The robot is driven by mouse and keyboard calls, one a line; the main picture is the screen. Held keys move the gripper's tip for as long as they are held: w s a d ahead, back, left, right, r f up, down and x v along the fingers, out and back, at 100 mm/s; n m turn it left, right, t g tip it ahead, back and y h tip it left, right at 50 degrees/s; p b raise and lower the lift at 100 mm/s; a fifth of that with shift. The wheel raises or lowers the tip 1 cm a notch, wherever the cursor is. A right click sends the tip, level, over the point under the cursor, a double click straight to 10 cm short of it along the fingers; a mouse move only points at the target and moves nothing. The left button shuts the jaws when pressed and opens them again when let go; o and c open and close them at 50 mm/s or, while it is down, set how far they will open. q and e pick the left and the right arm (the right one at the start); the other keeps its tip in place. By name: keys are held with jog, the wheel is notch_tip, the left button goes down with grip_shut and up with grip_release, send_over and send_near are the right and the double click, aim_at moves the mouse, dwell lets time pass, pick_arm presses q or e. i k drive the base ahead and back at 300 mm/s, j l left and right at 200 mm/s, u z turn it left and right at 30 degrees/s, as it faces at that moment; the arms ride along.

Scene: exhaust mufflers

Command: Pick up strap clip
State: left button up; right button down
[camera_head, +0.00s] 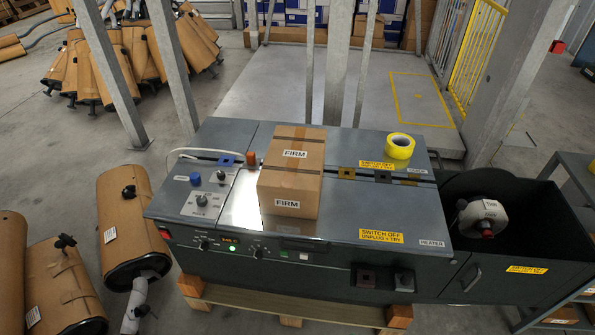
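I cannot pick out a strap clip with certainty. A small orange piece (251,158) stands on the machine top, just left of the box. A white strap (200,152) loops over the machine top left of it. A cardboard box (292,170) marked FIRM, with dark bands across it, stands on the dark grey strapping machine (350,222). A yellow tape roll (399,146) lies on the top at the right rear. Neither of my grippers is in view.
A control panel with knobs (208,200) is at the machine's left. An open dark bin with a reel (482,217) adjoins its right. Brown mufflers (132,222) stand on the floor at left. Metal posts (334,75) rise behind. The machine top right of the box is mostly clear.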

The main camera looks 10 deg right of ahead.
aim_at(250, 156)
jog(key=i+j+z, duration=0.25)
jog(key=i+j, duration=0.45)
jog(key=j, duration=0.1)
